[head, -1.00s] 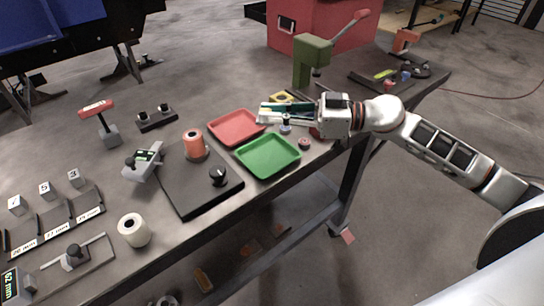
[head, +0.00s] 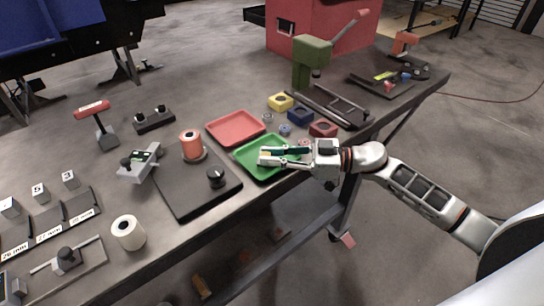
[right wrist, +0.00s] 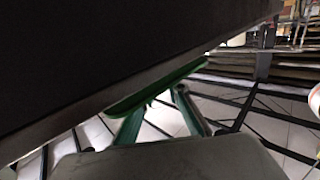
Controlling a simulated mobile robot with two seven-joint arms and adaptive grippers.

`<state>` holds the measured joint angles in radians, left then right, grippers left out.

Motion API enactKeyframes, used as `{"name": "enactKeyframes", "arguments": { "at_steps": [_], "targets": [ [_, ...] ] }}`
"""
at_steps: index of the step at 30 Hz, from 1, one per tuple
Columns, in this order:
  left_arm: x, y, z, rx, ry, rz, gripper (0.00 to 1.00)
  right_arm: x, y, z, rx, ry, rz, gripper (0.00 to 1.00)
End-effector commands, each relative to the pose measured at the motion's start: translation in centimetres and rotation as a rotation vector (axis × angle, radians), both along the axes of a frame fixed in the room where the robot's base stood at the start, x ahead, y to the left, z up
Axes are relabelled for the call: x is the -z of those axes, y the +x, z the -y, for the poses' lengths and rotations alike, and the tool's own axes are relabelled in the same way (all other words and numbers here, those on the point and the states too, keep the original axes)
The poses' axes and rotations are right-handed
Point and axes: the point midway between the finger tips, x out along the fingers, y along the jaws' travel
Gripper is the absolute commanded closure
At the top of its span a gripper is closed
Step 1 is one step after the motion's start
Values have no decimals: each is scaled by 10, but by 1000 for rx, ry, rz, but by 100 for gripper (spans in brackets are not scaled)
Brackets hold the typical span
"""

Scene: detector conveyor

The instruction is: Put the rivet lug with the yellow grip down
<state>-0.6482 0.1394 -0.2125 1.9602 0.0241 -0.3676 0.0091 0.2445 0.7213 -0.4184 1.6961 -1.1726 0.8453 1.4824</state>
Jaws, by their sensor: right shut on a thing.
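My right gripper (head: 268,156) is over the green tray (head: 250,143) in the head view, with its fingers pointing left. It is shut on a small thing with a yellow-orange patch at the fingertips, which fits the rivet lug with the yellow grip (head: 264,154). The fingers hide most of the lug. I cannot tell whether it touches the tray floor. In the right wrist view two fingers (right wrist: 160,106) reach toward a green edge, and the lug cannot be made out. My left gripper is not in view.
A red tray (head: 236,125) lies beyond the green one. Yellow (head: 280,101), blue (head: 300,115) and dark red (head: 323,129) blocks stand to the right, with small round parts beside them. A black board (head: 193,190) with an orange spool (head: 191,146) lies left of the green tray.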

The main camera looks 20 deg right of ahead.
Motion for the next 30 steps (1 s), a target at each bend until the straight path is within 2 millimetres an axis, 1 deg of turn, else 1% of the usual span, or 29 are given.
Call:
{"name": "enactKeyframes", "arguments": {
  "at_steps": [5,11,12,13,23,26,30],
  "targets": [
    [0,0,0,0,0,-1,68,-1,0,0,0,0,1,100],
    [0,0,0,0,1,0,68,4,0,0,-1,0,1,100],
    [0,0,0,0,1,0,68,4,0,0,-1,0,1,74],
    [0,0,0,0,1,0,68,4,0,0,-1,0,1,68],
    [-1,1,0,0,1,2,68,3,0,0,-1,0,1,68],
    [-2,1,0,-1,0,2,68,-2,0,0,0,0,2,68],
    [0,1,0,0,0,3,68,0,-8,17,0,-3,-3,68]
  ]
}}
